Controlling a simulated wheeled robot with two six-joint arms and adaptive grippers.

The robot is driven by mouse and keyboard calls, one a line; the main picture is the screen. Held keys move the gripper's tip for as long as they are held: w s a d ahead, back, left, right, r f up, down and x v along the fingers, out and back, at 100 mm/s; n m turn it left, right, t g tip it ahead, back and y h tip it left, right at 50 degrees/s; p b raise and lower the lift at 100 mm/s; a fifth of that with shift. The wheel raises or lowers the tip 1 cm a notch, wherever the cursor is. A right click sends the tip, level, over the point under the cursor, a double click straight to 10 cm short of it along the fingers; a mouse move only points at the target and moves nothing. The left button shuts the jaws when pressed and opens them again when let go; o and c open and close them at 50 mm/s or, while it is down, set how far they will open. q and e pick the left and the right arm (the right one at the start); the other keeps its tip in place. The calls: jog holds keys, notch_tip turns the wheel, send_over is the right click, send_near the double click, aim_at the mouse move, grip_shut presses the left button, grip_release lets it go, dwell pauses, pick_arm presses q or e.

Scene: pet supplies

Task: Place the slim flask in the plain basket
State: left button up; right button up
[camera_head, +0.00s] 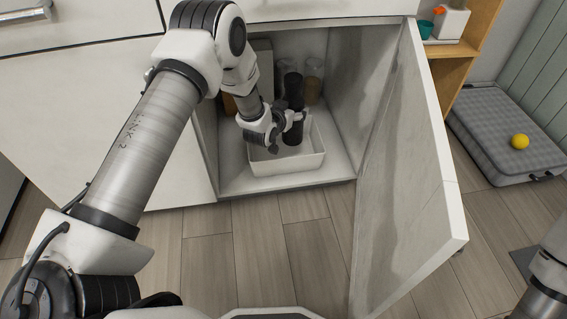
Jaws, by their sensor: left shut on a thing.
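The slim flask (293,91) is a dark, upright cylinder inside the open cabinet. My left gripper (294,121) is shut on it at its lower half. The plain basket (289,184) is a white, low-walled rectangular container on the cabinet floor. The flask and gripper are over the basket in the picture; I cannot tell whether the flask's base touches the basket's bottom. My right gripper is not in view; only part of my right arm shows at the lower right.
Clear jars (314,80) stand at the back of the cabinet. The open cabinet door (410,190) juts out to the right of my left arm. A grey pet bed (500,135) with a yellow ball (520,141) lies at the right. The wooden floor in front is clear.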

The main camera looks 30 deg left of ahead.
pick_arm(q)
jog(key=shift+y, duration=0.3)
jog(key=a+f+b, duration=0.1)
jog(key=f+b, duration=0.1)
jog(key=f, duration=0.2)
jog(key=a+f+b, duration=0.1)
jog(key=f+b, duration=0.1)
jog(key=f, duration=0.1)
jog(key=a+f+b, duration=0.1)
jog(key=f+b, duration=0.1)
jog(key=f, duration=0.2)
jog(key=shift+w+f, duration=0.2)
jog(key=shift+f, duration=0.15)
jog(key=o, duration=1.4)
